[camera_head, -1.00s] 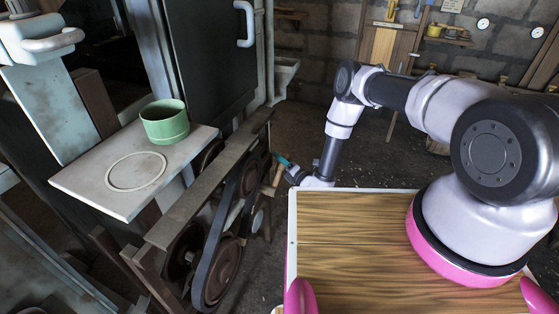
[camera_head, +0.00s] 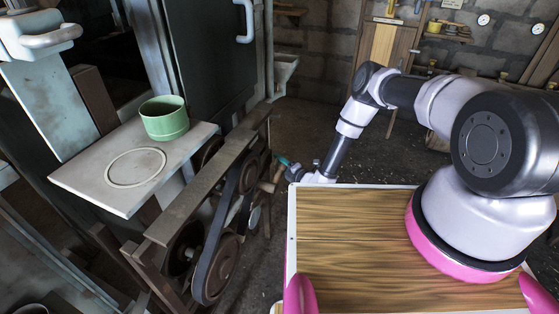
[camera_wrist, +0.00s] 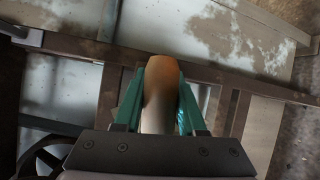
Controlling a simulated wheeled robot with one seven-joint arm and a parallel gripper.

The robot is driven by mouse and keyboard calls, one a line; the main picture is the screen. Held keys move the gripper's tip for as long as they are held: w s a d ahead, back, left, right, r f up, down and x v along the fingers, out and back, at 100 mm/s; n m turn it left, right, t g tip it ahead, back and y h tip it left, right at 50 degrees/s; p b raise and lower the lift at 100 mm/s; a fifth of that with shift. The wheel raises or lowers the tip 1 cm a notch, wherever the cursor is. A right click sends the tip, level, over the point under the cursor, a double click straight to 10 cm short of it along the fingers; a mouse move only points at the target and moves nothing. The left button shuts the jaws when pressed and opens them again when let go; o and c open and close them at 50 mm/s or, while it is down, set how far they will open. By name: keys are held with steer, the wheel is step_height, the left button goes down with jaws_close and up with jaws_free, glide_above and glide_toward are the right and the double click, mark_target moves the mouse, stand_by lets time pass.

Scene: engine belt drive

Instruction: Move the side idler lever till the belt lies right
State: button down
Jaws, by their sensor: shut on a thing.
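The dark belt (camera_head: 219,237) runs in a long loop over pulleys on the machine's side frame, left of centre in the head view. The lower pulley (camera_head: 222,268) is partly behind it. The side idler lever shows as a tan wooden handle (camera_head: 278,174) right of the upper pulley. My gripper (camera_head: 284,161), with teal fingers, is at that handle. In the wrist view the handle (camera_wrist: 160,88) stands between the two fingers, and my gripper (camera_wrist: 160,105) is shut on it. The idler's contact with the belt is too dark and small to tell.
A rusty beam (camera_head: 200,188) runs above the belt. A pale shelf (camera_head: 95,183) with a green bowl (camera_head: 164,120) juts out at left. A wood-topped surface (camera_head: 355,225) with a white edge lies below my arm. Open floor (camera_head: 305,125) lies behind the gripper.

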steer(key=c, duration=0.5)
jaws_free()
steer(key=v, duration=1.1)
